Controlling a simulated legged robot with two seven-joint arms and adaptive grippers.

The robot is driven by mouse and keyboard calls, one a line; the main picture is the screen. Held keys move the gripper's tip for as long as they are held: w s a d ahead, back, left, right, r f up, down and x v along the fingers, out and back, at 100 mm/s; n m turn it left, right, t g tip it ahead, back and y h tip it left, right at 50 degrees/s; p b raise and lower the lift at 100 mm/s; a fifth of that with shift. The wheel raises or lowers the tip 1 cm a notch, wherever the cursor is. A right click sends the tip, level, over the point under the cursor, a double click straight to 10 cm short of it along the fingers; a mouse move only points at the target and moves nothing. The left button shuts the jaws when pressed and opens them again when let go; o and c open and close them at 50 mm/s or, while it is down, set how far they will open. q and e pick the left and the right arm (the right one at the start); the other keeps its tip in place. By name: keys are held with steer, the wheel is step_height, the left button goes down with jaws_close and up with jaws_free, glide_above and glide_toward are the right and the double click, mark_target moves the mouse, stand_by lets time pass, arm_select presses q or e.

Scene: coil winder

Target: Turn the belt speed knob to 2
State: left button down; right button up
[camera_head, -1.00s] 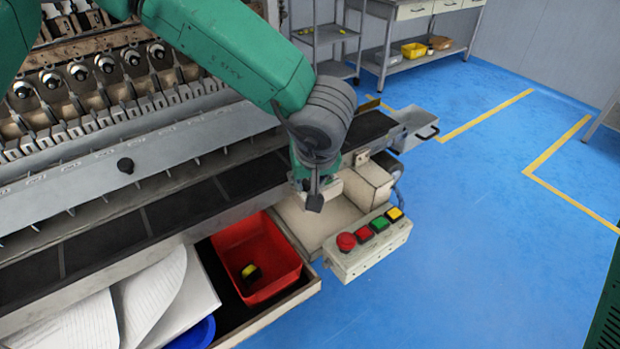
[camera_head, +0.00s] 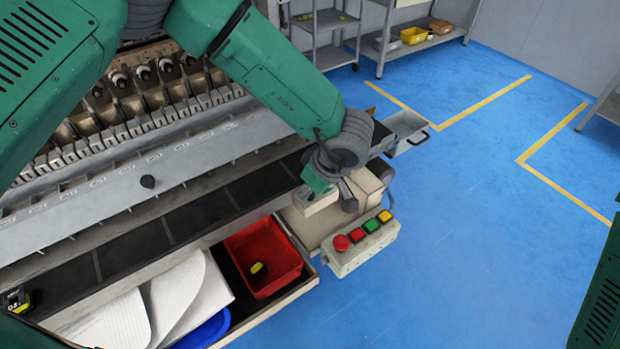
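My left arm reaches in from the upper left, over the coil winder, to the far end of the black conveyor belt (camera_head: 205,216). My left gripper (camera_head: 349,203) points down beside a beige box (camera_head: 368,188) at the belt's end. Its fingers are small, dark and partly hidden by the wrist, so I cannot tell whether they are open or shut. The belt speed knob cannot be made out; the wrist and gripper cover part of the area around the box. A green part of my body shows at the right edge, but my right gripper is not in view.
A control box (camera_head: 362,245) with a red, a green and a yellow button and a red mushroom button stands close in front. A red bin (camera_head: 262,257), papers (camera_head: 120,325) and a blue bin (camera_head: 206,328) lie below the belt. Blue floor is clear to the right.

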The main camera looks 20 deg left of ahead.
arm_select(q)
steer(key=shift+n+g+p, duration=0.4)
steer(key=shift+n+p, duration=0.25)
steer(key=shift+n, duration=0.35)
